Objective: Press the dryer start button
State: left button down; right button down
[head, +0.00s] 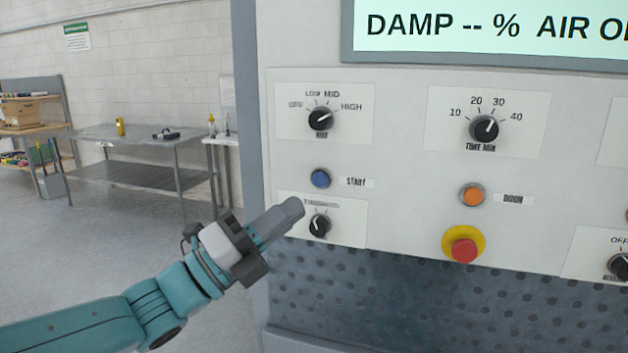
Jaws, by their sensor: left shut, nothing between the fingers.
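The dryer's control panel (390,160) fills the right of the head view. The blue start button (320,178) sits at its left, beside a label reading START. My left gripper (293,208) is shut and empty, with its fingertips pointing up and right. In the picture the tips are below and left of the blue button, near the left edge of the lower knob's plate. A gap shows between the tips and the button. I cannot tell how far the tips are from the panel surface. My right gripper is not in view.
A heat knob (320,118) is above the button and another knob (319,225) below it. An orange door button (472,195), a red emergency button (464,250) and a timer knob (485,129) are to the right. A metal table (140,135) stands behind at left, with open floor before it.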

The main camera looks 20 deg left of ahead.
aim_at(320, 180)
pick_arm(q)
jog(key=shift+w+d+f, duration=0.1)
jog(key=shift+d, duration=0.05)
jog(key=shift+w+p, duration=2.15)
jog(key=shift+w, duration=2.25)
